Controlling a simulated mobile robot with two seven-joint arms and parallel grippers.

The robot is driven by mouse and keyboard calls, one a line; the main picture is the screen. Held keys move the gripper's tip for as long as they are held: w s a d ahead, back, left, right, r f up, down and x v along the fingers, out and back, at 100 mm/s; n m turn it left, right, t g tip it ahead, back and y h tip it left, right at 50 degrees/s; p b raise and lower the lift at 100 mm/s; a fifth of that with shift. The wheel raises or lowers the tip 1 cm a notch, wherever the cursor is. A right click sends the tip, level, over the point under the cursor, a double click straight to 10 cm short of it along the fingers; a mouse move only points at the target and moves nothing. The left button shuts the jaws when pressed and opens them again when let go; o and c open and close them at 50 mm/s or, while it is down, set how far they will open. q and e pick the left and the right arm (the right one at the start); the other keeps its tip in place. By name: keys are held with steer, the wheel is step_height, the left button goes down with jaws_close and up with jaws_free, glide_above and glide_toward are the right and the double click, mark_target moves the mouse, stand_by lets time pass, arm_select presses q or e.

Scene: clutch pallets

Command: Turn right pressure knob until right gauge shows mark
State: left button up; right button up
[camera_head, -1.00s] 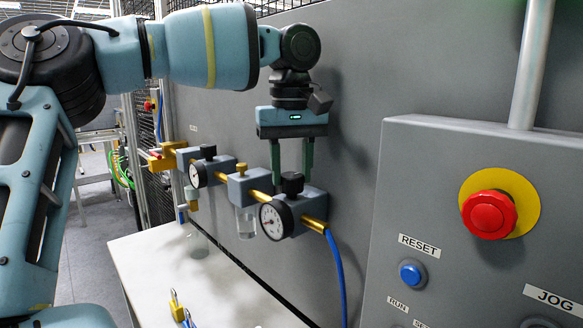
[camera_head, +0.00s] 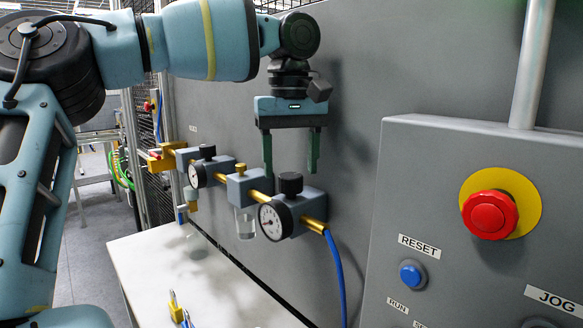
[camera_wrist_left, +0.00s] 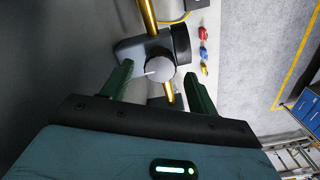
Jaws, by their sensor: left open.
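The right pressure knob (camera_head: 291,184) is a black cap on top of the right regulator block. In the left wrist view the knob (camera_wrist_left: 160,69) shows from above as a grey disc with a white line, ahead of the fingers. The right gauge (camera_head: 272,222) has a white round dial in a black rim, on the front of that block; its mark is too small to make out. My left gripper (camera_head: 291,157) points down with its fingers apart, above the knob and not touching it. It also shows in the left wrist view (camera_wrist_left: 158,85). My right gripper is not in view.
A left regulator with its own gauge (camera_head: 196,175) and a middle block with a clear bowl (camera_head: 245,222) share the brass pipe. A blue hose (camera_head: 338,270) hangs at right. A control box with a red emergency button (camera_head: 489,214) juts out further right.

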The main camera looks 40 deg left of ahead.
mark_target(291, 175)
arm_select(q)
steer(key=shift+r+b, duration=0.3)
steer(key=shift+r, duration=2.85)
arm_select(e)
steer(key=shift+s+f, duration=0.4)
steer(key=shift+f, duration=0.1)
